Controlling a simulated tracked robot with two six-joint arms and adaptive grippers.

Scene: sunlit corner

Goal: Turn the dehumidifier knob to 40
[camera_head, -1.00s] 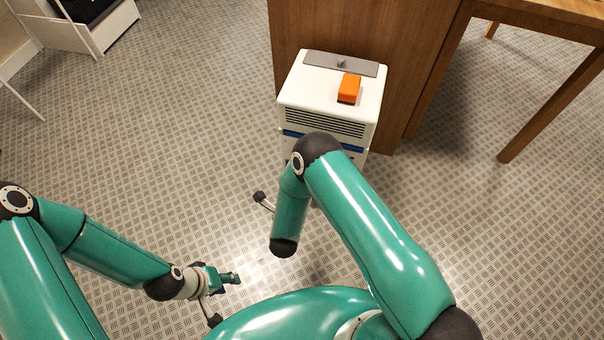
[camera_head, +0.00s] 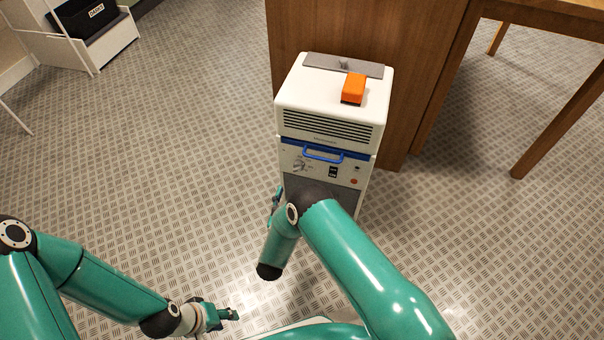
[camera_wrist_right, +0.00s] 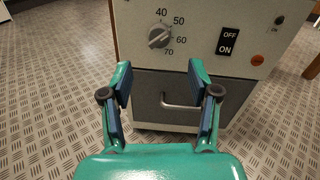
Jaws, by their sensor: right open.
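The white dehumidifier (camera_head: 325,118) stands on the floor against a wooden panel. Its grey knob (camera_wrist_right: 159,38) is on the front panel, beside the printed numbers 40, 50, 60 and 70; I cannot tell exactly where its pointer aims. The knob shows small in the head view (camera_head: 299,165). My right gripper (camera_wrist_right: 160,75) is open and empty, its fingers apart, just below the knob in the wrist view and not touching it. In the head view my right arm partly hides the lower front. My left gripper (camera_head: 228,314) is low at left, away from the dehumidifier; its fingers are too small to judge.
An ON/OFF switch (camera_wrist_right: 227,42) and an orange-red button (camera_wrist_right: 257,59) are right of the knob. A metal handle (camera_wrist_right: 180,104) is below it. An orange block (camera_head: 353,87) lies on top.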

